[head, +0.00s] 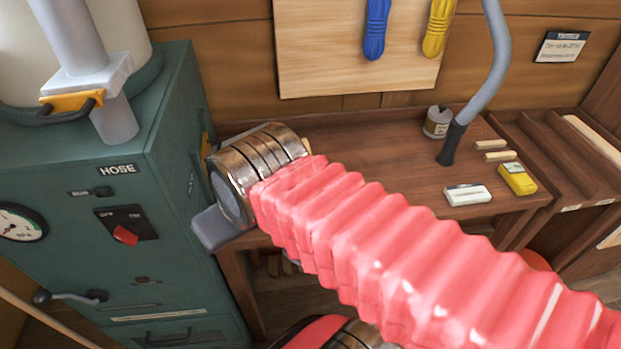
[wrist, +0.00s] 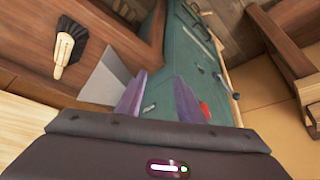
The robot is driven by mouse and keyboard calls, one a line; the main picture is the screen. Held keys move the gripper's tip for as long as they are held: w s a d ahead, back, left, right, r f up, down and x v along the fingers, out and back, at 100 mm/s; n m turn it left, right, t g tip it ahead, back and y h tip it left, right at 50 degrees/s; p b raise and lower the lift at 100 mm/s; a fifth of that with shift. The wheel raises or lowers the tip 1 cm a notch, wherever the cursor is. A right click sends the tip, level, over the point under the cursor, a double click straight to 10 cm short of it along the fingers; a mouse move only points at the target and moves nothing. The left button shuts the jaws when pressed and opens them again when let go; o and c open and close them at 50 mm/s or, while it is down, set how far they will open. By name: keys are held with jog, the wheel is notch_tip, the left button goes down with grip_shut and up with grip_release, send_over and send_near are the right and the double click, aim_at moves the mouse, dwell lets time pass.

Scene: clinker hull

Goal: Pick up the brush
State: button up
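The brush (wrist: 70,58) shows in the wrist view at the upper left. It has a dark part and a pale wood-coloured part and lies on the brown wooden bench. My gripper (wrist: 161,78) shows in the wrist view as two purple fingers spread apart. Nothing shows between them, and the brush is to their left, apart from them. In the head view my arm crosses in front of the bench, and I cannot make out the brush there.
A green cabinet (head: 180,140) stands left of the bench (head: 390,160). The bench holds a small jar (head: 437,122), a white block (head: 467,194), a yellow box (head: 517,179) and a grey hose (head: 490,75). Blue (head: 375,28) and yellow (head: 437,28) rope coils hang on a board.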

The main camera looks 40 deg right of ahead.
jog(key=shift+o, duration=1.4)
jog(key=shift+w+d+r, duration=0.1)
jog(key=shift+w+d, duration=0.2)
jog(key=shift+w, duration=0.05)
jog(key=shift+o, duration=1)
jog(key=w+d+m, duration=0.2)
jog(key=w+d, duration=0.2)
jog(key=d, duration=0.2)
jog(key=w+d+m+h, duration=0.1)
jog(key=w+d, duration=0.3)
jog(key=d, duration=0.3)
jog(key=shift+w+d+f+m+g+h, duration=0.25)
jog(key=shift+w+f+m+g+h, duration=0.05)
jog(key=shift+w+m+g, duration=0.1)
jog(key=w+d+f+m, duration=0.1)
jog(key=d+f, duration=0.1)
jog(key=d, duration=0.5)
jog(key=w+d+f+m+g+h, duration=0.1)
jog(key=d+m, duration=0.1)
jog(key=d, duration=0.6)
jog(key=shift+w+f, duration=0.35)
jog(key=shift+f, duration=0.05)
jog(key=x, duration=0.7)
jog(key=shift+f, duration=0.25)
jog(key=shift+w+d+f, duration=0.2)
jog(key=shift+f, duration=0.35)
jog(key=shift+f, duration=0.1)
jog(key=shift+x, duration=2.5)
